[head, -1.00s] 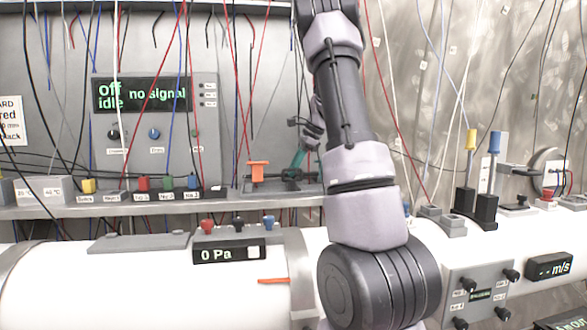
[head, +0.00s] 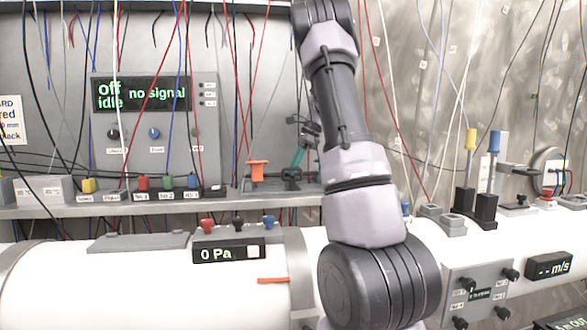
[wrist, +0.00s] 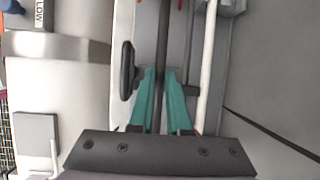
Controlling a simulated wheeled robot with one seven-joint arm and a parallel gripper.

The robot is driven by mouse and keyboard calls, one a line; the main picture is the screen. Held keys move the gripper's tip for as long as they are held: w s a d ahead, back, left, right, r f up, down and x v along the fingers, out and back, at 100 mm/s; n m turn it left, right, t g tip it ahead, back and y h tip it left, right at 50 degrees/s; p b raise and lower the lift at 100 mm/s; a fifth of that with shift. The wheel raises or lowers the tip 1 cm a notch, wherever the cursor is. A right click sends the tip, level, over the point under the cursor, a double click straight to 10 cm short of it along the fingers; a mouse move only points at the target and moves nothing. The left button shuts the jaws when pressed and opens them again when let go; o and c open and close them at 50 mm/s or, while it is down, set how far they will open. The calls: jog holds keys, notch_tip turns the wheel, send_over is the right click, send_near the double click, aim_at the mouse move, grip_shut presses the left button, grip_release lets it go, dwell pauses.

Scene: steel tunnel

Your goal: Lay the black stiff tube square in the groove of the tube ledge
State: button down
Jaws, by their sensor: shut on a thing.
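My gripper (wrist: 161,72) has two teal fingers. In the wrist view they are shut on the black stiff tube (wrist: 164,35), a dark straight rod that runs up the picture between them, over or along a grey strip. In the head view my gripper (head: 298,160) is partly hidden behind my arm, just above a grey mount on the shelf that appears to be the tube ledge (head: 255,187). The tube is hard to pick out there among dark parts. I cannot tell whether it lies in the groove or is held above it.
An orange clip (head: 258,170) stands left of my gripper. A white rod (wrist: 207,60) and a dark rounded part (wrist: 127,70) flank the fingers. Several loose cables hang in front of the panel (head: 155,130). The white duct (head: 130,280) runs along the front.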

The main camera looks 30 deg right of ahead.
jog(key=shift+w+f, duration=0.1)
jog(key=shift+f, duration=0.4)
dwell(1.1)
jog(key=shift+r, duration=0.3)
jog(key=shift+f, duration=0.5)
dwell(1.3)
jog(key=shift+r, duration=0.1)
jog(key=shift+r, duration=0.4)
dwell(1.4)
jog(key=shift+f, duration=0.55)
jog(key=shift+r, duration=0.1)
jog(key=shift+r, duration=0.35)
